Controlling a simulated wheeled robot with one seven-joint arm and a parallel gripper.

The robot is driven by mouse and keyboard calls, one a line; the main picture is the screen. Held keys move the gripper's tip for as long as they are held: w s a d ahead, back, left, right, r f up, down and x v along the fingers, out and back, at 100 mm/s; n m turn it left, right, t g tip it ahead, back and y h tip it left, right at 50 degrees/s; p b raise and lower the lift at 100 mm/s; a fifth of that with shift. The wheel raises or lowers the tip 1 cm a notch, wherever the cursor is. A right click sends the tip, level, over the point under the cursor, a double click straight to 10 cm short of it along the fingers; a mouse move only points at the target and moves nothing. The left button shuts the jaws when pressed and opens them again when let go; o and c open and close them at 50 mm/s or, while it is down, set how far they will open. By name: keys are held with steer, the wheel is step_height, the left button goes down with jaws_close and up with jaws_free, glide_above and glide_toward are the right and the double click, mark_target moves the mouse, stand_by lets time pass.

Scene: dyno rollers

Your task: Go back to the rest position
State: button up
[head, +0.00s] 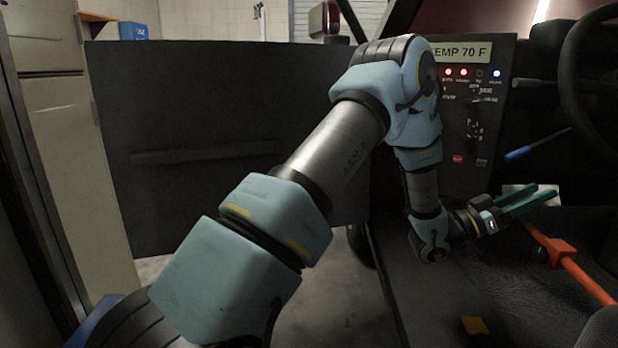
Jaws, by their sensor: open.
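My gripper (540,199) is at the right of the head view, at the end of my bent arm. Its two green fingers are apart and point right. I see nothing held between them. It is above the dark seat area, just above an orange bar with a clamp-like end (562,252). A pale object (518,189) shows partly behind the fingers, and I cannot tell what it is.
A control panel (470,125) with lit lamps and a "TEMP 70 F" label stands behind my arm. A steering wheel (570,75) is at the upper right, with a blue-handled tool (518,154) below it. A dark open door (220,110) fills the left.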

steer(key=w+a+f+n+t+y, duration=0.3)
steer(key=w+a+n+t+y, duration=0.2)
steer(key=w+a+t+y, duration=0.75)
steer(key=w+a+f+n+g+y, duration=0.1)
steer(key=w+a+f+n+y, duration=0.15)
steer(key=a, duration=0.55)
steer(key=w+a+f+n+g+y, duration=0.1)
steer(key=w+a, duration=0.2)
steer(key=a, duration=0.4)
steer(key=s+a+f+n+g+y, duration=0.1)
steer(key=s+a+f+n+y, duration=0.15)
steer(key=a, duration=0.55)
steer(key=s+a+f+n+g+y, duration=0.1)
steer(key=s+a+g+y, duration=0.2)
steer(key=a, duration=0.5)
steer(key=s+a+n+g+y, duration=0.25)
steer(key=s+a, duration=0.65)
steer(key=s, duration=0.5)
step_height(320, 180, up, 32)
steer(key=g+p, duration=0.1)
steer(key=p, duration=3.1)
steer(key=shift+s+r+h+p, duration=0.15)
steer(key=shift+s+h+p, duration=0.2)
steer(key=shift+s, duration=0.1)
